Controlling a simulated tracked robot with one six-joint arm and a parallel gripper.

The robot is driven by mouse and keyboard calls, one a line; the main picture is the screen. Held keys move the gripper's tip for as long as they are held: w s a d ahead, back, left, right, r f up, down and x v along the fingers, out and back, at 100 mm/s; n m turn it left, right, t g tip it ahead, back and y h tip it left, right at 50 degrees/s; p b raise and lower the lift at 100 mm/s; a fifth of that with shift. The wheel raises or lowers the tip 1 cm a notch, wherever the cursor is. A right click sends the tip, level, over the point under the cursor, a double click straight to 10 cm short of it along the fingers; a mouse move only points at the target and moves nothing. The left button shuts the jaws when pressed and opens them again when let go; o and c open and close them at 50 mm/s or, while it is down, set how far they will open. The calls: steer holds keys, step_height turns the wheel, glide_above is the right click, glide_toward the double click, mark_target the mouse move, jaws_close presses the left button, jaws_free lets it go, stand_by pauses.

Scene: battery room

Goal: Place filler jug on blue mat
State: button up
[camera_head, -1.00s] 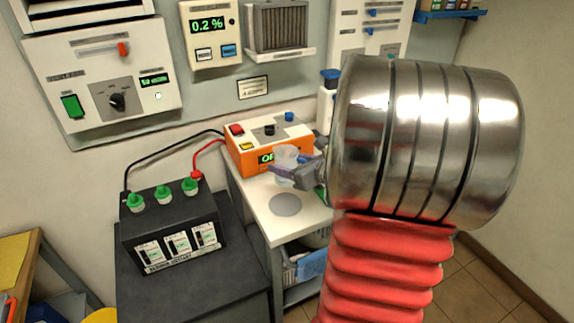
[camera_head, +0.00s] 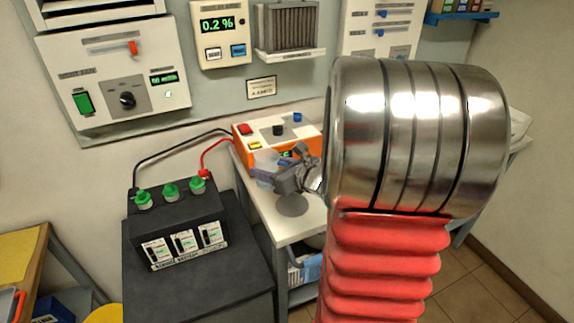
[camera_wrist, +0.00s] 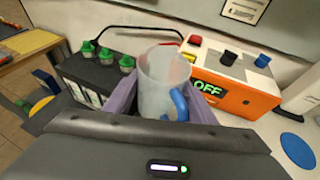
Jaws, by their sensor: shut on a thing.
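The filler jug (camera_wrist: 163,82) is a translucent, whitish cup with a blue handle. My gripper (camera_wrist: 158,100) is shut on it, with a purple-grey finger on each side, and the jug looks upright in the wrist view. In the head view the jug (camera_head: 266,165) is in my gripper (camera_head: 278,172), above the white bench in front of the orange charger. I cannot see the mat in the head view.
The orange charger (camera_head: 247,156), its display reading OFF in the wrist view, stands behind the jug. A black battery (camera_head: 175,228) with green caps is at left, with red and black cables to the charger. A grey disc (camera_head: 292,205) marks the white bench top.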

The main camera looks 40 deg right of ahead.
steer(key=w+a+f+n+y, duration=0.1)
steer(key=w+a+f, duration=0.1)
steer(key=a, duration=1)
steer(key=w+a+f+n+g+y, duration=0.1)
steer(key=w+a, duration=0.4)
steer(key=a, duration=0.8)
step_height(320, 180, down, 2)
steer(key=shift+a+f+n+y, duration=0.15)
steer(key=shift+n+y, duration=0.35)
steer(key=shift+y, duration=0.3)
